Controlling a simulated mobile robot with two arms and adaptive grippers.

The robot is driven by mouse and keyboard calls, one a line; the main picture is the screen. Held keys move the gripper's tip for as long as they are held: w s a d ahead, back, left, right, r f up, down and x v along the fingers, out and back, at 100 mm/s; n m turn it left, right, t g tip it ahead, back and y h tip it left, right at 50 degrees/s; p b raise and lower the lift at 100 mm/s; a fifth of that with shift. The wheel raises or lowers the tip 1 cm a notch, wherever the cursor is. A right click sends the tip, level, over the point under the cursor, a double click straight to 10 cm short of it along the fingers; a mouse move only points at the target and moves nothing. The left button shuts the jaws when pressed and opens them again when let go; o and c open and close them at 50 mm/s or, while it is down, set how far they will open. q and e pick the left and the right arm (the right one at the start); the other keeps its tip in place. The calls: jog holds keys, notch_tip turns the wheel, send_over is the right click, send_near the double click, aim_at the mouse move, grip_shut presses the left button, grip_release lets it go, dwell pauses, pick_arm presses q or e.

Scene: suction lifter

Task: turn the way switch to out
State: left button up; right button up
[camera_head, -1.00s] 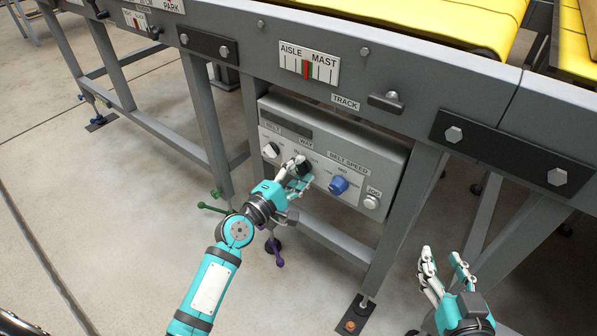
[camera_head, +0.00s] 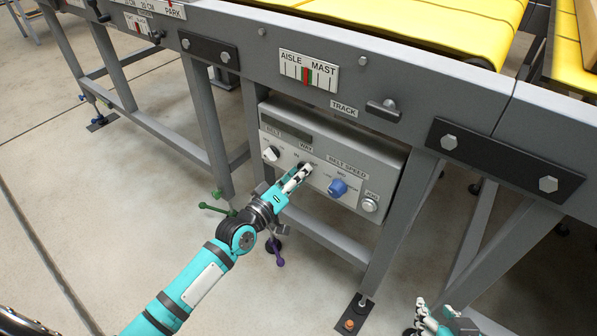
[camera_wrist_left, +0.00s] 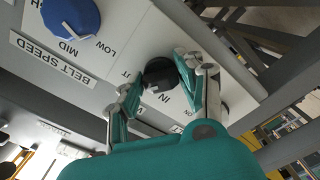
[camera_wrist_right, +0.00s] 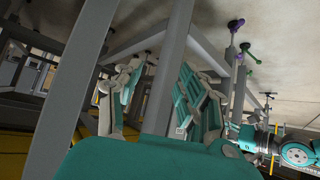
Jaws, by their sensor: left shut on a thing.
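The way switch is a small black knob (camera_wrist_left: 160,75) on the grey control panel (camera_head: 375,150), under the WAY label. In the left wrist view an IN label shows beside it, and part of another label ending in T shows on its left. My left gripper (camera_head: 299,176) is at the knob, with a finger on each side of it, shut on it.
The panel also has a white-and-black belt knob (camera_head: 271,153), a blue belt speed knob (camera_head: 338,187) and a jog button (camera_head: 370,205). A grey frame leg (camera_head: 390,240) stands right of the panel. The conveyor's yellow belt (camera_head: 420,25) is above.

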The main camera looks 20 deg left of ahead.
pick_arm(q)
jog(key=shift+f+m+p, duration=0.2)
jog(key=shift+m+p, duration=0.2)
jog(key=shift+m, duration=0.7)
pick_arm(e)
jog(key=shift+s+d+f+g+h, duration=0.1)
jog(key=shift+s+d+f+g, duration=0.15)
jog(key=shift+s+f+g, duration=0.35)
jog(key=shift+s+d+f+g+h, duration=0.1)
jog(key=shift+s+d+f+g, duration=0.2)
jog(key=shift+s, duration=0.6)
jog(key=shift+s+d+f+g+h, duration=0.1)
jog(key=shift+s+d+f+g, duration=0.15)
jog(key=shift+s+f+g, duration=0.35)
jog(key=shift+s+r, duration=0.15)
jog(key=shift+r, duration=0.05)
pick_arm(q)
jog(key=o, duration=1.1)
jog(key=shift+r, duration=0.1)
jog(key=v, duration=1.2)
